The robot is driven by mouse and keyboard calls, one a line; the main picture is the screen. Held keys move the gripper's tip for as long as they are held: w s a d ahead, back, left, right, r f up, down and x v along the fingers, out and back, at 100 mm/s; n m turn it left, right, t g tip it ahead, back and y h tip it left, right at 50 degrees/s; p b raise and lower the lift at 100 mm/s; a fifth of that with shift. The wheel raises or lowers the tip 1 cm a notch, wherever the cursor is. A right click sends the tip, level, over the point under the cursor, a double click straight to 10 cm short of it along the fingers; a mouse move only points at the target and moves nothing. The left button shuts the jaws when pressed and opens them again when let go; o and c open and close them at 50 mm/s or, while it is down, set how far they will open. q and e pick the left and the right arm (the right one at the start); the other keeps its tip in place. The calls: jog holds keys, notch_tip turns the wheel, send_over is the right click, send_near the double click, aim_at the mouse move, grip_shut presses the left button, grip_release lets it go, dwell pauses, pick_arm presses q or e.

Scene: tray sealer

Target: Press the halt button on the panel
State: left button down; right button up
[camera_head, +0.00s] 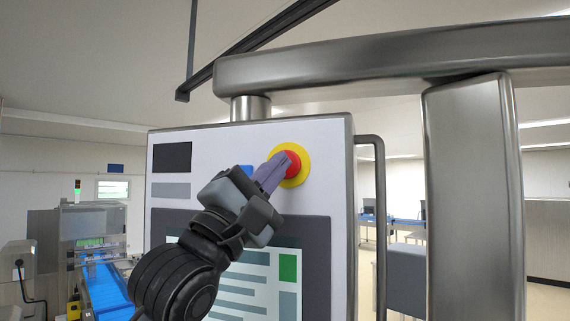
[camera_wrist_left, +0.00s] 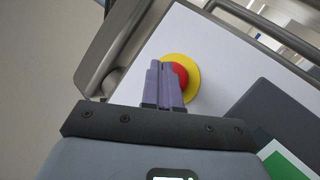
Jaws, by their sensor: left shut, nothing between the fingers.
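The halt button is a red knob (camera_head: 292,164) on a yellow round base, at the upper right of the white panel (camera_head: 222,136). My left gripper (camera_head: 279,163) is shut and empty, with its purple-grey fingertips right at the red knob and overlapping its left part in the head view. In the left wrist view the red knob (camera_wrist_left: 180,75) shows beside and behind the fingertips (camera_wrist_left: 163,66). I cannot tell for certain whether the tips touch it. The right gripper is in neither view.
Below the button the panel has a dark screen (camera_head: 318,255) with a green block (camera_head: 288,268). A metal handle (camera_head: 379,220) and a thick steel post (camera_head: 473,200) stand to the right, under a steel beam (camera_head: 390,58). A machine with a blue conveyor (camera_head: 105,290) is at the far left.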

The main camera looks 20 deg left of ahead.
pick_arm(q)
jog(key=shift+w, duration=0.35)
dwell(0.5)
jog(key=shift+w+p, duration=0.3)
jog(key=shift+w, duration=0.15)
jog(key=shift+s, duration=0.15)
dwell(0.5)
jog(key=shift+s+b, duration=0.35)
jog(key=shift+s, duration=0.4)
jog(key=shift+s, duration=0.1)
jog(key=s+b, duration=0.2)
jog(key=s, duration=0.2)
jog(key=shift+s, duration=0.4)
dwell(0.3)
